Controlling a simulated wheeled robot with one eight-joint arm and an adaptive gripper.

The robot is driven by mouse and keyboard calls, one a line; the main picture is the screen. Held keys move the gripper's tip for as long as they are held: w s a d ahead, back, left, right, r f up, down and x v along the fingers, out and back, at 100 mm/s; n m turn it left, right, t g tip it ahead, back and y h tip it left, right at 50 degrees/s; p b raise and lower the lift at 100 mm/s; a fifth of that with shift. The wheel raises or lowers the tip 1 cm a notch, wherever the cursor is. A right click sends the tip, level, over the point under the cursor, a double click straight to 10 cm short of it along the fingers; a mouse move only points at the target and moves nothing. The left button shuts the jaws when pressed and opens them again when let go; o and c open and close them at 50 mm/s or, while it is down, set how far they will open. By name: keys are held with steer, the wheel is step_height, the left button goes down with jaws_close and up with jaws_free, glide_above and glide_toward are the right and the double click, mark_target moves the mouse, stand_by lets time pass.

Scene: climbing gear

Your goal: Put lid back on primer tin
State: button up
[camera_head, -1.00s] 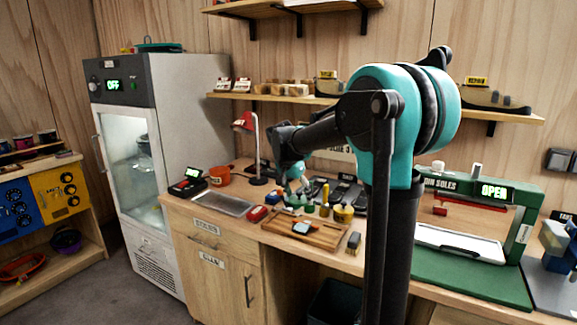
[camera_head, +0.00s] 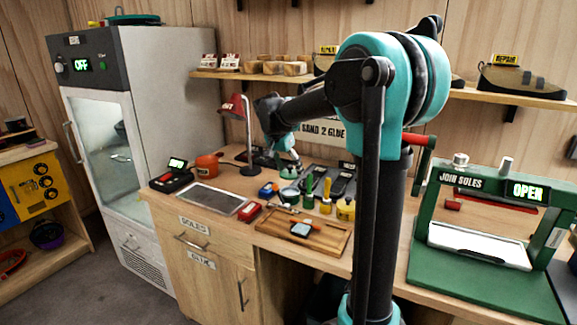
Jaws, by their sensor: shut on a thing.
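My gripper (camera_head: 292,172) is at the back of the workbench, pointing down, with my arm reaching in from the right. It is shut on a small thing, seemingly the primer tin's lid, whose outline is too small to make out. A small greenish-grey round tin (camera_head: 289,197), which looks like the primer tin, stands on the bench just below my gripper. I cannot tell whether the held thing touches it. A yellow pot (camera_head: 345,210) and a green bottle (camera_head: 308,186) stand to its right.
A wooden board (camera_head: 318,238) with tools lies in front. A blue item (camera_head: 268,190) and a red item (camera_head: 249,212) are close on the left, beside a metal tray (camera_head: 207,198). A red lamp (camera_head: 233,108) stands behind left. A green press (camera_head: 480,275) is at the right.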

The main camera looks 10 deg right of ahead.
steer(key=shift+f, duration=2.9)
steer(key=shift+f, duration=0.15)
steer(key=o, duration=1)
steer(key=shift+o, duration=1.3)
steer(key=shift+r, duration=3.55)
